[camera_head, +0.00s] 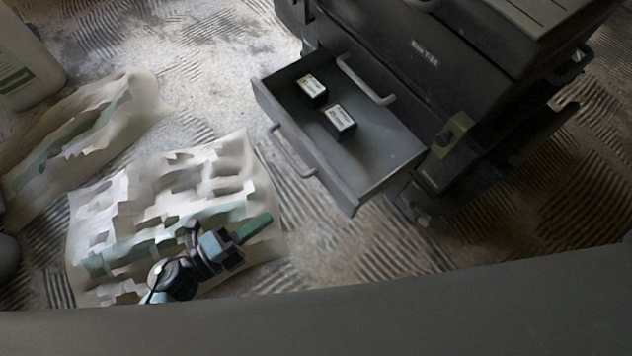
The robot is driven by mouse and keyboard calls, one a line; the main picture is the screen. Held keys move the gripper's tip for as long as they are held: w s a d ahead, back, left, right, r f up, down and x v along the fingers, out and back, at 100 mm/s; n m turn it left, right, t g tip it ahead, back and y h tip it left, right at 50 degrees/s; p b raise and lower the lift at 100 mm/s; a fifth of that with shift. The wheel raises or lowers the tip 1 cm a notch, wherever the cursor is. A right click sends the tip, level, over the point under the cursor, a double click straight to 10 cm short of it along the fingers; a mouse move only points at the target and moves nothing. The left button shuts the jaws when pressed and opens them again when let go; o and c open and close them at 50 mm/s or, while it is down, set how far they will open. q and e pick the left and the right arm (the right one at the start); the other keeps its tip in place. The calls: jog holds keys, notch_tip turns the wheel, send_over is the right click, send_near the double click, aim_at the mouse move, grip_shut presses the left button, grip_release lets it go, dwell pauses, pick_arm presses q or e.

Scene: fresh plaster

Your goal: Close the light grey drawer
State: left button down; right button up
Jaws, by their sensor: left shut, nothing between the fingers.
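The light grey drawer (325,177) is pulled well out of a dark cabinet (400,45), with its front facing the lower left. A bar handle (291,151) is on its front panel. Two small dark boxes with pale labels, one (312,89) further back and one (339,121) nearer, lie inside it. My left gripper (262,223) is shut and empty, with green fingers pointing right and up. In the picture it is below and left of the drawer front, apart from it. My right gripper is not in view.
Two crumpled pale bags (160,195) (85,125) lie on the ridged floor at left. A white container (25,65) stands at the upper left. Another bar handle (366,80) is on the cabinet face above the drawer. Bare floor shows between bag and drawer front.

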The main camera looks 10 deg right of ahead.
pick_arm(q)
jog(key=b, duration=0.3)
send_near(329, 176)
jog(key=x, duration=0.5)
jog(key=shift+d, duration=0.2)
jog(key=shift+w+d+r, duration=0.1)
jog(key=shift+w+d, duration=0.2)
jog(key=shift+d, duration=0.2)
jog(key=shift+w+d, duration=0.1)
jog(key=shift+d, duration=0.05)
